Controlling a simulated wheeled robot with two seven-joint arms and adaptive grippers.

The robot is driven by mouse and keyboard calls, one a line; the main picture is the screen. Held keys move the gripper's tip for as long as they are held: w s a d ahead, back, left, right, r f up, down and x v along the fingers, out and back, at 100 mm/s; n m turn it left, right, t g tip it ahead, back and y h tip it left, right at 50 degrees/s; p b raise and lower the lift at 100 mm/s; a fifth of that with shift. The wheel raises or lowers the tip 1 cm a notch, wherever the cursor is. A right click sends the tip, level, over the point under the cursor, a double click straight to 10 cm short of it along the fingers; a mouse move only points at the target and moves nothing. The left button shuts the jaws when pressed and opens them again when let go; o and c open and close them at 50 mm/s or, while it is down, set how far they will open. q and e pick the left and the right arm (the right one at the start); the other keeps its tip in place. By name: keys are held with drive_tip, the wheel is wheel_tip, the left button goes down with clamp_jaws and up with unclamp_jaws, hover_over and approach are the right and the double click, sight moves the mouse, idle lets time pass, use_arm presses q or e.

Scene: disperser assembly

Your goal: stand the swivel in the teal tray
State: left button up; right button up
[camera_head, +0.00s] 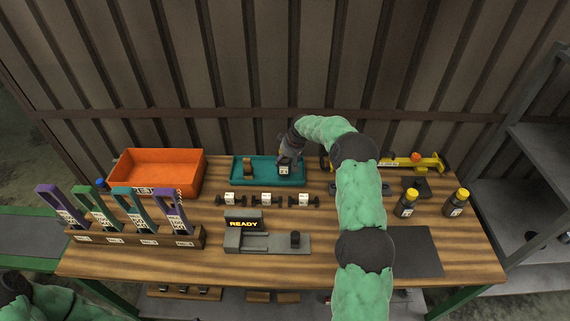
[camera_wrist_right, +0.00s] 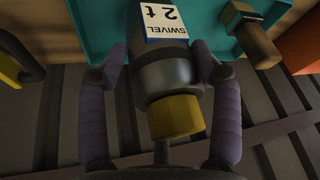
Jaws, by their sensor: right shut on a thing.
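The swivel (camera_wrist_right: 165,75) has a grey body, a yellow end and a white-blue label reading "SWIVEL 2t". My right gripper (camera_head: 287,161) is shut on it, with a purple finger on each side in the wrist view (camera_wrist_right: 165,95). In the head view the swivel's label (camera_head: 284,170) shows over the right part of the teal tray (camera_head: 262,182). The tray also shows behind the swivel in the wrist view (camera_wrist_right: 100,22). I cannot tell whether its lower end touches the tray floor. My left gripper is out of view; only part of that arm shows at bottom left.
A brown-and-metal part (camera_head: 248,168) stands in the tray's left part. An orange bin (camera_head: 157,170) is left of the tray. Several small dark parts (camera_head: 267,200) line up in front, behind a READY display (camera_head: 243,224). A yellow tool (camera_head: 425,162) and two bottles (camera_head: 456,203) are right.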

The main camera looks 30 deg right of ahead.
drive_tip(key=shift+w+d+f, duration=0.1)
drive_tip(key=shift+w+f, duration=0.15)
drive_tip(key=shift+w, duration=0.05)
drive_tip(key=shift+d+f, duration=0.1)
drive_tip(key=shift+f, duration=1.35)
drive_tip(key=shift+f, duration=0.1)
drive_tip(key=o, duration=1.7)
drive_tip(key=shift+s+f, duration=0.1)
drive_tip(key=shift+f, duration=0.05)
